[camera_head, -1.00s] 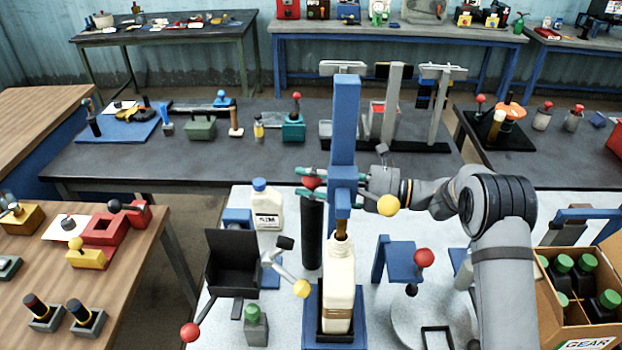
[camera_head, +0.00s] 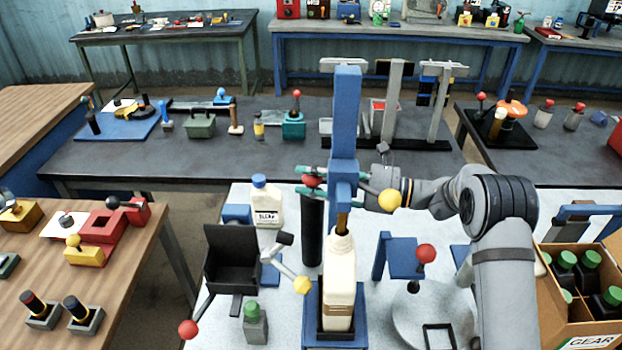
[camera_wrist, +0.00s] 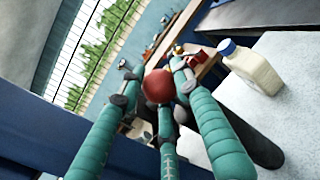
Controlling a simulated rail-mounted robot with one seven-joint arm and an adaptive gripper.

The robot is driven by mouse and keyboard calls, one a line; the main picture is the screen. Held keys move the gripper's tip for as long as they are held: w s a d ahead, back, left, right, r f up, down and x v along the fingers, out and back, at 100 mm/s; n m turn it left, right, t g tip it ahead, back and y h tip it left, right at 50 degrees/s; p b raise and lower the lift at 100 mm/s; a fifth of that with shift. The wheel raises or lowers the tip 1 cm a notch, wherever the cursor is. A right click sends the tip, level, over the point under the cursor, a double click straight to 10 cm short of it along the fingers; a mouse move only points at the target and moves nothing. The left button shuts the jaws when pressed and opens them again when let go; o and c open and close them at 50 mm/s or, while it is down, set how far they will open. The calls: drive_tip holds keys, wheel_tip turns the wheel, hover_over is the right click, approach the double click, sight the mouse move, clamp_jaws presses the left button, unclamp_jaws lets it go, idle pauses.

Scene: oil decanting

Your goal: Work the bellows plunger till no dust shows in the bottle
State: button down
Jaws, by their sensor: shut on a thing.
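The bellows is an upright black cylinder (camera_head: 312,232) with a red ball knob (camera_head: 312,180) on top, left of the blue post. My gripper (camera_head: 312,178) is shut on the red knob, its teal fingers around it. The knob also shows between the fingers in the wrist view (camera_wrist: 158,86). A cream bottle (camera_head: 340,275) stands upright in a blue holder (camera_head: 358,318) in front of the post, under a brown nozzle (camera_head: 342,224). The bottle's inside does not show, so I cannot tell whether it holds dust.
The blue post (camera_head: 345,120) rises close beside my gripper. A blue-capped bottle (camera_head: 267,206) stands behind and left. A black open bin (camera_head: 232,260) with ball-ended levers is at left. A red-knobbed blue stand (camera_head: 404,258) and a carton of green-capped bottles (camera_head: 590,325) are at right.

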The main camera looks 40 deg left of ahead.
drive_tip(key=shift+f, duration=0.25)
drive_tip(key=c, duration=1.5)
unclamp_jaws()
drive_tip(key=shift+d, duration=0.1)
drive_tip(key=v, duration=0.7)
drive_tip(key=shift+w+d, duration=0.1)
drive_tip(key=shift+d, duration=0.1)
